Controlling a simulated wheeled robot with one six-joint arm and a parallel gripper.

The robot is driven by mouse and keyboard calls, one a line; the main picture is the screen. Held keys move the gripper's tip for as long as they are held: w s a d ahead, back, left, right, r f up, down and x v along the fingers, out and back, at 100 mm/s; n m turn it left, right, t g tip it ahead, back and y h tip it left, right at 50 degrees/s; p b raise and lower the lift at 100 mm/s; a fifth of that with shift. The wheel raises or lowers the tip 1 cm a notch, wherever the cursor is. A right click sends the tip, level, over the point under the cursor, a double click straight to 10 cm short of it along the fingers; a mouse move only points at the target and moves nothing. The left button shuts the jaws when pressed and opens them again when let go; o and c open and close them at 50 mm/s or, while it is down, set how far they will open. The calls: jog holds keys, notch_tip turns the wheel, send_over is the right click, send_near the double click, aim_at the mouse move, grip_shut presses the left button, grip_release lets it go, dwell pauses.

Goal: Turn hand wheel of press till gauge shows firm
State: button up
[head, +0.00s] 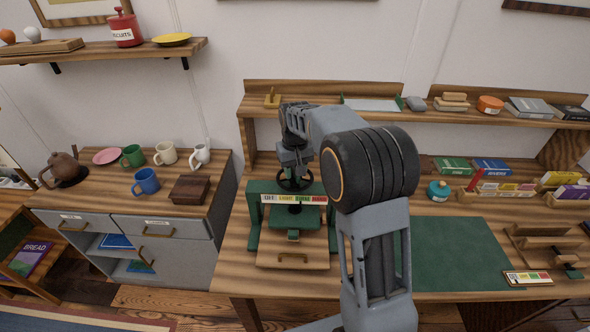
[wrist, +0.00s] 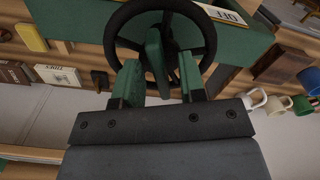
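The green press (head: 255,215) stands on the workbench in the head view. Its black hand wheel (head: 282,181) lies on top, partly hidden by my gripper (head: 296,170). The wheel fills the top of the wrist view (wrist: 209,38), with a green piece (wrist: 155,50) at its middle. My gripper's two fingers (wrist: 160,80) point down at the wheel, spread apart, one on each side of that piece. I cannot tell whether they touch the wheel. The gauge strip (head: 292,199) on the press front has white, yellow, green and red bands; its pointer is too small to read.
A green mat (head: 455,253) lies right of the press, with a teal pot (head: 439,191) behind it. Mugs (head: 146,181) and a brown box (head: 189,190) stand on the left counter. A shelf (head: 430,117) runs behind the press.

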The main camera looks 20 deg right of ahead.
notch_tip(320, 180, up, 14)
dwell(0.7)
jog(key=shift+f, duration=0.1)
dwell(1.3)
notch_tip(320, 180, down, 4)
jog(key=shift+s+f, duration=0.15)
jog(key=shift+s+f+t, duration=0.2)
jog(key=shift+s+f, duration=0.15)
jog(key=shift+s, duration=0.2)
jog(key=shift+s+f+t, duration=0.2)
jog(key=shift+s+f, duration=0.1)
jog(key=shift+s, duration=0.2)
jog(key=s+f+t, duration=0.3)
jog(key=s, duration=1.7)
jog(key=shift+s+f+m, duration=0.2)
jog(key=shift+s+m, duration=0.1)
jog(key=shift+s, duration=0.1)
